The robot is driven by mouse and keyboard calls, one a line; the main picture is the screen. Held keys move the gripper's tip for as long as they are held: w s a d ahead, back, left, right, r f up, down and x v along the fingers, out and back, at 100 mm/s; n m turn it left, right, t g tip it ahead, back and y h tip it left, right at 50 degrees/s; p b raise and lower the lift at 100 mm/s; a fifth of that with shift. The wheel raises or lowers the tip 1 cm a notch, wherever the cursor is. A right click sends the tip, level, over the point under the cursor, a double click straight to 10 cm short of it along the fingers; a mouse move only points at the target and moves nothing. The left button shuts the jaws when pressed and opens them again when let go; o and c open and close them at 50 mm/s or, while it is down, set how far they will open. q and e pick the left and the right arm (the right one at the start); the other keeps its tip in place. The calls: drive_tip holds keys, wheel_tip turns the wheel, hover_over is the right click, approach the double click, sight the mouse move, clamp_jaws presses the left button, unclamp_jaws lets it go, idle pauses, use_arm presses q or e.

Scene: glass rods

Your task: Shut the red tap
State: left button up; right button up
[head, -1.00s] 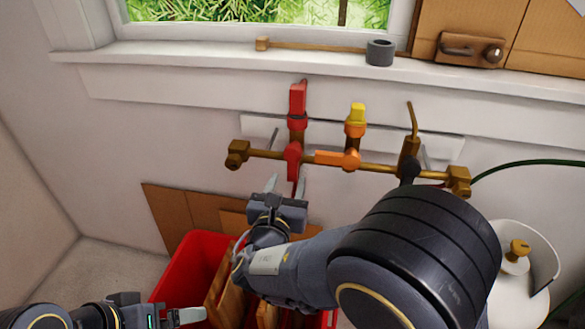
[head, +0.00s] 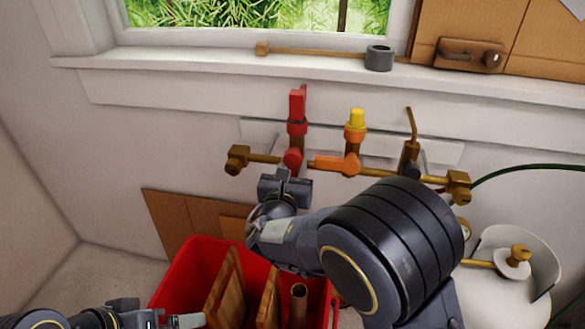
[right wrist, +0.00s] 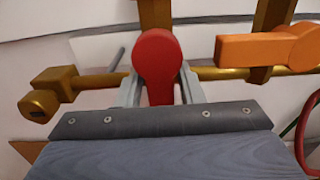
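The red tap (head: 297,112) stands on a brass pipe below the window sill. Its red lever (head: 292,158) hangs down at the front; in the right wrist view the lever (right wrist: 156,62) points down toward my gripper. My right gripper (head: 286,180) is at the lever from below. In the right wrist view its two fingers (right wrist: 161,92) stand one on each side of the lever's lower part, open by little more than its width. The lever's lower end is hidden behind the gripper body. My left gripper (head: 185,320) is low at the left, partly cut off.
An orange tap lever (head: 337,164) points left, close beside the red one. A brass tap (head: 411,150) stands further right. A red crate (head: 180,270) with wooden boards is below. A white tank (head: 515,285) stands at the right.

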clamp_jaws()
use_arm(q)
drive_tip(key=shift+f, duration=0.2)
